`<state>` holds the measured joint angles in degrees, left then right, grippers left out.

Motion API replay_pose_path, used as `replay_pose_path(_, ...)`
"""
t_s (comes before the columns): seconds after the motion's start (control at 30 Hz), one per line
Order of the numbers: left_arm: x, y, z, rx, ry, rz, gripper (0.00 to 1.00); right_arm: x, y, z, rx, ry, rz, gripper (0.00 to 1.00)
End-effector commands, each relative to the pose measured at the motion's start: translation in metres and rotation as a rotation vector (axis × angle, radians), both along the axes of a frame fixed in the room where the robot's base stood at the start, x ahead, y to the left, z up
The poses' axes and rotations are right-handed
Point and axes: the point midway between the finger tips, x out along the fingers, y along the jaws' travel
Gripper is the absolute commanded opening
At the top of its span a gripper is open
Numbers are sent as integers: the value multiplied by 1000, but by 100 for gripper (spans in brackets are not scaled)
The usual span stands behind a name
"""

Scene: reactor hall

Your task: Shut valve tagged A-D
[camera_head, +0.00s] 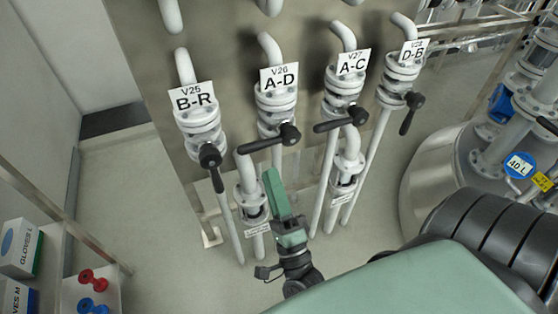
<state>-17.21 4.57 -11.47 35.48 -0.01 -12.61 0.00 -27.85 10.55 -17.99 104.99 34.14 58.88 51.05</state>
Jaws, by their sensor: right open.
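The valve tagged A-D (277,103) is the second from the left in a row of grey pipe valves on a panel. Its white tag reads V26 A-D. Its black lever (268,140) lies crosswise to the pipe, its free end pointing left and slightly down. My right gripper (271,180), with green fingers, is below the lever, in front of the lower pipework, and appears apart from the lever. It is open and holds nothing visible. My left gripper is not in view.
Valve B-R (200,128) stands left, its lever (213,168) hanging down. Valve A-C (343,88) has a crosswise lever (340,121); D-B (401,75) has its lever (410,112) down. A tank (430,180) stands right, and a shelf with glove boxes (20,248) left.

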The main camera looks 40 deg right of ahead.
Motion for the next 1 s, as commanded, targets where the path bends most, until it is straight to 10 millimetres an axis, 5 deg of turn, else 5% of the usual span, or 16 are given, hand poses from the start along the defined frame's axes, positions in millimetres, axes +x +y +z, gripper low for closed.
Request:
replay_pose_path(0.3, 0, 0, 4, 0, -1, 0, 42, -40, 10, 0, -1, 1, -1, 42)
replay_pose_path(0.9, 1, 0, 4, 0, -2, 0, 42, -42, 11, -1, -2, 1, 0, 42)
replay_pose_path(1.0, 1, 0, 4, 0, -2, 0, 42, -37, 15, -13, -40, 41, 5, 42)
